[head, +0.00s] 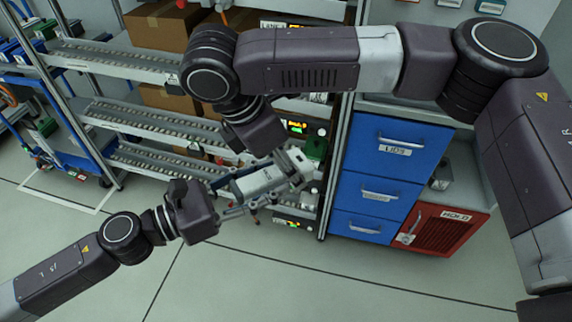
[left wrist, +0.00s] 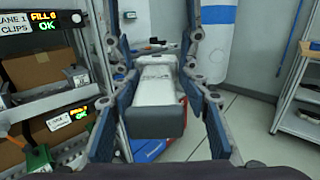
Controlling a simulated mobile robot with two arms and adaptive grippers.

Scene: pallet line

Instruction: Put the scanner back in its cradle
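The scanner, a pale grey-white body (head: 262,180) with a dark grey end, is in the air between my two grippers. In the left wrist view its dark end (left wrist: 155,122) faces me. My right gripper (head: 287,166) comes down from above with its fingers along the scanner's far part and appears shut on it. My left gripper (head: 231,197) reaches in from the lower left. Its blue pads stand wide apart on both sides of the dark end, with a visible gap at the right. I cannot clearly make out the cradle.
A roller rack (head: 150,112) with cardboard boxes stands behind at the left. The floor (head: 270,290) in front is clear.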

